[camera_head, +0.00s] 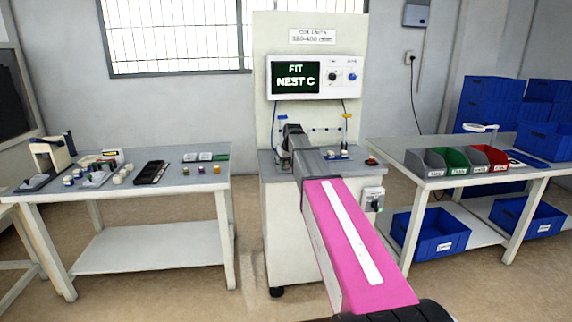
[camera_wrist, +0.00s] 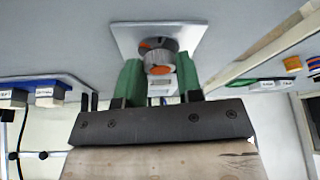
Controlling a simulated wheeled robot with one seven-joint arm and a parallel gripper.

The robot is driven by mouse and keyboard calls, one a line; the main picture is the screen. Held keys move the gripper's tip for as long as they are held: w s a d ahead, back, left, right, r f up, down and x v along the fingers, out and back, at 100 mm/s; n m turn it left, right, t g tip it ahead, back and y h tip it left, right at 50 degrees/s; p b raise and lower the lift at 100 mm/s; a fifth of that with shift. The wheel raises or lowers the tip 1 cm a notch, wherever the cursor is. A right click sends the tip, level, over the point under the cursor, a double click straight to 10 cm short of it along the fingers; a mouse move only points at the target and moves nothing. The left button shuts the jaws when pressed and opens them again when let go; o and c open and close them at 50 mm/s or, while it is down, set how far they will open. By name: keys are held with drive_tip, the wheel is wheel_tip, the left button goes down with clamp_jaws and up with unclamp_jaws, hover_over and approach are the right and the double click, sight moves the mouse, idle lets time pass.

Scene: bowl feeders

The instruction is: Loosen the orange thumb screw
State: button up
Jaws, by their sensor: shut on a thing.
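In the wrist view, the orange thumb screw (camera_wrist: 160,70) shows as an orange round face at a grey cylindrical body (camera_wrist: 158,57) on a pale square plate (camera_wrist: 128,38). A second orange patch shows behind the body. My gripper (camera_wrist: 159,64) has its two green fingers on either side of the screw and is shut on it. The contact faces are partly hidden. In the head view, my pink arm reaches the middle station (camera_head: 310,240), and the screw is hidden behind it.
The station's screen (camera_head: 298,77) reads "FIT NEST C". The left table (camera_head: 150,218) carries small parts and a black tray. The right table (camera_head: 440,182) holds grey, green and red bins, with blue crates behind and below. Clear floor lies between the tables and station.

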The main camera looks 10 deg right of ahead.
drive_tip(key=n, duration=0.2)
drive_tip(key=n+y, duration=0.1)
drive_tip(key=n, duration=0.1)
drive_tip(key=n+g+y, duration=0.1)
drive_tip(key=n, duration=0.1)
drive_tip(key=shift+w+d, duration=0.2)
drive_tip(key=shift+d, duration=0.05)
drive_tip(key=n+g, duration=0.1)
drive_tip(key=n, duration=0.1)
drive_tip(key=n+g+y, duration=0.1)
drive_tip(key=n, duration=0.2)
drive_tip(key=shift+w, duration=0.1)
drive_tip(key=shift+n, duration=0.4)
drive_tip(key=o, duration=0.9)
drive_tip(key=v, duration=1)
drive_tip(key=shift+d+r, duration=0.2)
drive_tip(key=shift+r, duration=0.15)
